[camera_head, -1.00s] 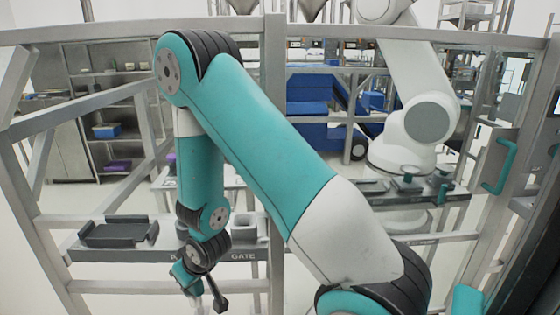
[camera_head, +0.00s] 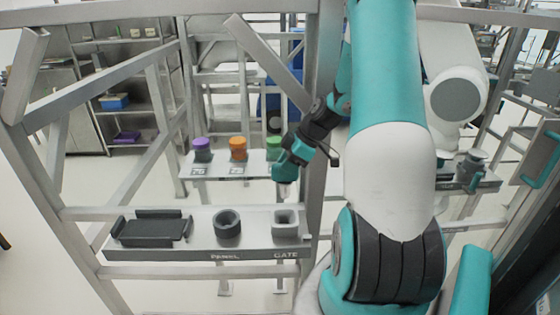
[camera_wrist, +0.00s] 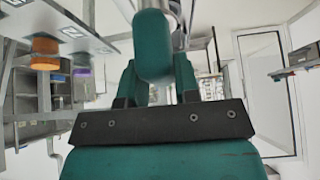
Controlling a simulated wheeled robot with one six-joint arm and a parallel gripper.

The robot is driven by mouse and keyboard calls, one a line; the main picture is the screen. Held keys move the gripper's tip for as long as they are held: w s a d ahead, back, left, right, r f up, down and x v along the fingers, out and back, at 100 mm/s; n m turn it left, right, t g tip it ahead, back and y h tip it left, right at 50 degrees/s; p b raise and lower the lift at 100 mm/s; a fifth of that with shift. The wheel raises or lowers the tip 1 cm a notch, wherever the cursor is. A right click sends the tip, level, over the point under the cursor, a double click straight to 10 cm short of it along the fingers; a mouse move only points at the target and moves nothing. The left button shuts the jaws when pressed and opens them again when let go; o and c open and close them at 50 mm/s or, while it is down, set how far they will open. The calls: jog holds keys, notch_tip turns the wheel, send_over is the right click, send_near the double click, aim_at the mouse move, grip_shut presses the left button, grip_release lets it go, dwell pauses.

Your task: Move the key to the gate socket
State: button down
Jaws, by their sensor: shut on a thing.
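The gate socket (camera_head: 286,222) is a light grey square block with an opening on the front ledge, above the word GATE. My gripper (camera_head: 285,172) is behind and above that ledge, near the far shelf, pointing down and left. The held piece is apart from the gate socket.
A dark round socket (camera_head: 227,228) and a black tray (camera_head: 150,230) share the ledge. Behind are purple (camera_head: 202,150), orange (camera_head: 238,149) and green-topped (camera_head: 274,148) pieces on a white shelf. A frame post (camera_head: 320,90) stands close to my arm; diagonal bars are at left.

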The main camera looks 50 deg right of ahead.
aim_at(282, 181)
notch_tip(282, 181, down, 6)
jog(key=b, duration=0.4)
jog(key=shift+a+f, duration=0.15)
jog(key=shift+f, duration=0.1)
jog(key=shift+w+f+b, duration=0.1)
jog(key=shift+f+b, duration=0.55)
jog(key=shift+b, duration=0.05)
jog(key=shift+f+b, duration=2.25)
jog(key=shift+f, duration=0.05)
dwell(0.8)
dwell(0.3)
jog(key=shift+c, duration=1)
grip_release()
jog(key=shift+r, duration=0.15)
jog(key=shift+r+p, duration=2.95)
jog(key=shift+r, duration=1.45)
